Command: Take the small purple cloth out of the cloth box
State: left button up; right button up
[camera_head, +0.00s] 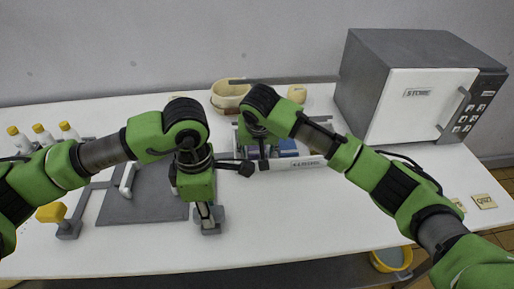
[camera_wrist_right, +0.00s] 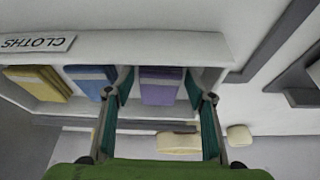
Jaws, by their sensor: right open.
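The cloth box is a white box with dividers; its labelled front shows in the head view (camera_head: 308,163), and its "CLOTHS" wall fills the top of the right wrist view (camera_wrist_right: 150,45). The small purple cloth (camera_wrist_right: 160,90) lies folded in one compartment. My right gripper (camera_wrist_right: 156,95) is open, with one finger on each side of the purple cloth; I cannot tell whether they touch it. In the head view my right gripper (camera_head: 262,160) is over the box and hides part of it. My left gripper (camera_head: 208,220) hangs above the table, left of the box, its jaw gap unclear.
A blue cloth (camera_wrist_right: 92,80) and a yellow cloth (camera_wrist_right: 38,82) lie in neighbouring compartments. A grey mat (camera_head: 140,205) is at left, with several yellow-capped bottles (camera_head: 42,133) behind it. A cream tub (camera_head: 228,92) stands behind the box, a "STORE" cabinet (camera_head: 415,100) at right.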

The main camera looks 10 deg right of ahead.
aim_at(257, 153)
jog(key=c, duration=0.9)
jog(key=shift+o, duration=0.2)
jog(key=shift+r, duration=0.15)
notch_tip(257, 153, up, 17)
jog(key=s+r, duration=0.2)
jog(key=s, duration=1.4)
jog(key=shift+r, duration=0.4)
